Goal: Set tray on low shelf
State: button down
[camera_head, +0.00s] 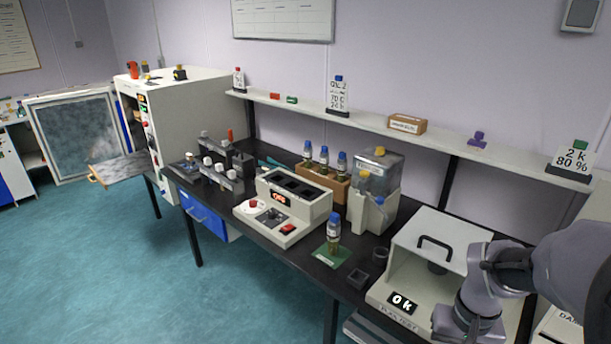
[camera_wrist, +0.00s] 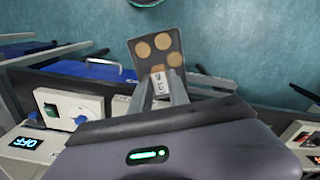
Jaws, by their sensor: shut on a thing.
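My gripper (camera_wrist: 163,88) is shut on a dark tray (camera_wrist: 156,55) in the wrist view. The tray carries several round tan discs, and a small white label with dark marks shows at its near end, between the fingers. The tray is held out over the teal floor, clear of other things in that view. In the head view my arm comes in at the right, and the gripper and tray are hidden. A pale flat edge (camera_head: 365,330) shows under the bench at the bottom of the head view; I cannot tell whether it is the low shelf.
The dark bench (camera_head: 305,262) holds machines, bottles and a white press (camera_head: 420,262) close to my arm. A wall shelf (camera_head: 300,106) runs above it. A blue drawer (camera_head: 208,218) and an open oven door (camera_head: 78,135) are at left. The teal floor (camera_head: 215,300) in front is clear.

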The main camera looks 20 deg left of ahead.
aim_at(107, 167)
jog(key=i+j+u, duration=0.25)
jog(key=u, duration=0.2)
jog(key=i+j+u, duration=0.25)
jog(key=u, duration=0.2)
jog(key=i+j+u, duration=0.1)
jog(key=i+u, duration=0.55)
jog(key=u, duration=0.2)
jog(key=i+l+u, duration=0.1)
jog(key=i+u, duration=0.2)
jog(key=u, duration=0.15)
jog(key=i, duration=2.7)
jog(key=i+z, duration=0.15)
jog(key=i, duration=0.4)
jog(key=i+j+z, duration=0.15)
jog(key=i, duration=0.35)
jog(key=i+j+z, duration=0.15)
jog(key=i, duration=0.4)
jog(key=i+j+z, duration=0.15)
jog(key=i+j, duration=0.15)
jog(key=i, duration=0.2)
